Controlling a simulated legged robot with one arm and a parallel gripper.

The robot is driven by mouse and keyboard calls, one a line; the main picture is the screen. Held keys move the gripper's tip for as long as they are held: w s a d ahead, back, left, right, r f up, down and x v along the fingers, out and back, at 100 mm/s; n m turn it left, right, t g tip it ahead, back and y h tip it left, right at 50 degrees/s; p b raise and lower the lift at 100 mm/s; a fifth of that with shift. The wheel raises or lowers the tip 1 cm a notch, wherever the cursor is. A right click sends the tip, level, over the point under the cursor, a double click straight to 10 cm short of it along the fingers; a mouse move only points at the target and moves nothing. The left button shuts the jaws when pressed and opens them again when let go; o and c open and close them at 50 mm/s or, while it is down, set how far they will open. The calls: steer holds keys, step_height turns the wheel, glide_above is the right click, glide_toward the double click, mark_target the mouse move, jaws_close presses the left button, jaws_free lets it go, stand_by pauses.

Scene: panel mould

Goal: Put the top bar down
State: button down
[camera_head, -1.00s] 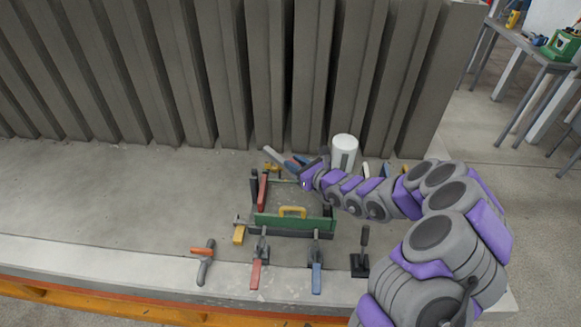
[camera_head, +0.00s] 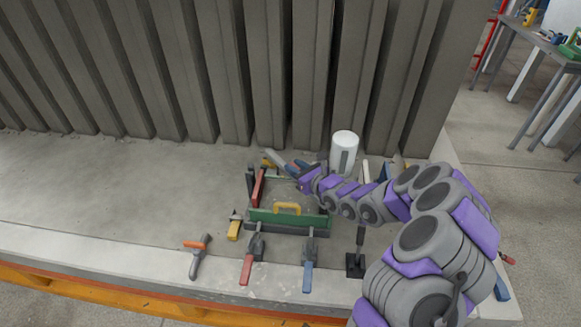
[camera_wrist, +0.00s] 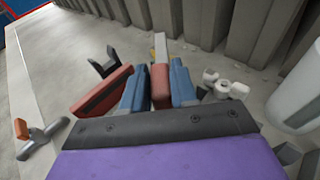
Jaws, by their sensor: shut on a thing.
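My gripper (camera_head: 300,174) is low over the back of the mould and shut. A light grey bar (camera_head: 274,161) sticks out at its tip to the upper left; I take it as the top bar, though its grip is mostly hidden. In the wrist view my gripper (camera_wrist: 160,82) shows two blue finger-like pieces with a reddish piece between them. The green front bar (camera_head: 270,218) with a yellow handle (camera_head: 287,208) lies across the front of the mould. A red side bar (camera_head: 258,187) stands at the left and also shows in the wrist view (camera_wrist: 103,92).
An orange-handled tool (camera_head: 197,254) lies at front left, near a yellow clamp (camera_head: 234,229). A white cylinder (camera_head: 344,150) stands behind my arm. Ribbed panels close the back; the left table is free.

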steer(key=shift+f, duration=0.15)
steer(key=c, duration=0.9)
jaws_free()
steer(key=a, duration=0.2)
steer(key=shift+a+f, duration=0.2)
steer(key=shift+a, duration=0.2)
steer(key=shift+d+r, duration=0.2)
steer(key=shift+d, duration=0.75)
steer(key=shift+d+r, duration=0.25)
steer(key=shift+r, duration=0.35)
steer(key=p+v, duration=0.1)
steer(key=v, duration=0.9)
steer(key=shift+s+d+r+p, duration=0.1)
steer(key=shift+s+d+p, duration=0.15)
steer(key=shift+p, duration=0.1)
steer(key=shift+s, duration=0.25)
steer(key=shift+s+a+r, duration=0.1)
steer(key=shift+s+a, duration=0.15)
steer(key=shift+a, duration=0.2)
